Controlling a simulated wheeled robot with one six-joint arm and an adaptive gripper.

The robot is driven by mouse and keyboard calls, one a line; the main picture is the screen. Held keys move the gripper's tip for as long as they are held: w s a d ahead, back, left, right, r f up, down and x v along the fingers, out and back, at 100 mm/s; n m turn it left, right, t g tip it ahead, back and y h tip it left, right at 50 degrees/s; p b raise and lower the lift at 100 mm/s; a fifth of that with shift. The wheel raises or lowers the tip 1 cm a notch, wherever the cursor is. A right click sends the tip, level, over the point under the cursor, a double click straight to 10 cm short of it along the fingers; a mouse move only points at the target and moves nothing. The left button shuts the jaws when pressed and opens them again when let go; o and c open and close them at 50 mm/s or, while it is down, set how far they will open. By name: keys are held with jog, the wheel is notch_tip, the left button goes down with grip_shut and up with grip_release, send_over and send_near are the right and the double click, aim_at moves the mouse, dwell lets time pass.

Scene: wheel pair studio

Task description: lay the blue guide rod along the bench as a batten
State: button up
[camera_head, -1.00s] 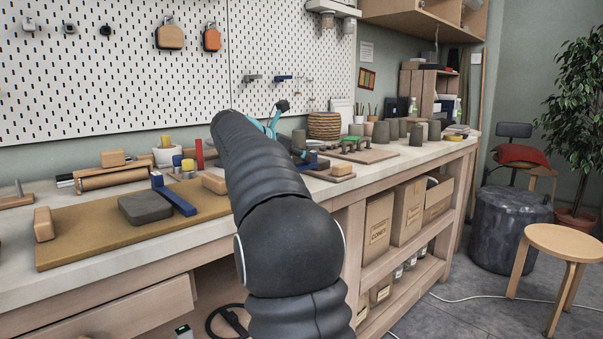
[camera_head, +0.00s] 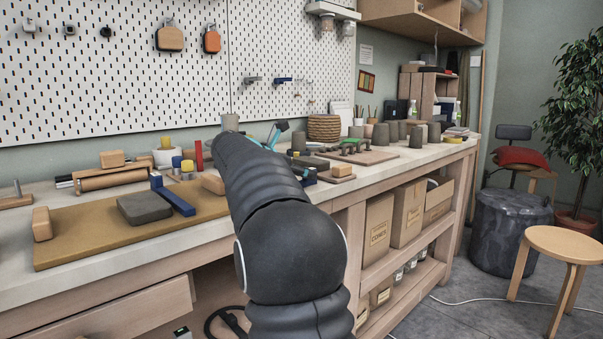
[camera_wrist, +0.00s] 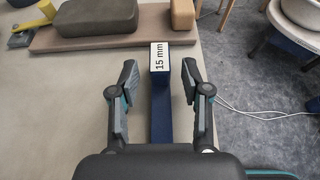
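A dark blue rod (camera_wrist: 162,112) with a white "15 mm" label on its far end lies between my fingers in the wrist view. My gripper (camera_wrist: 158,68) is open, with a gap visible on both sides of the rod. The rod's near end is hidden by the gripper body. In the head view my gripper (camera_head: 277,133) is small and partly behind my arm. Another blue rod (camera_head: 179,203) lies beside a grey slab (camera_head: 144,207) on the tan board (camera_head: 80,245), at the left of the bench (camera_head: 125,260).
In the wrist view a board (camera_wrist: 105,38) carries a grey slab (camera_wrist: 98,18) and a wooden block (camera_wrist: 183,18), close beyond the rod. A yellow-handled tool (camera_wrist: 32,24) is at left. Bare bench top (camera_wrist: 55,105) lies left; floor shows right. Grey cups (camera_head: 385,135) stand farther along.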

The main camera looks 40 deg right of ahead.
jog(key=shift+r, duration=0.15)
jog(key=v, duration=1.2)
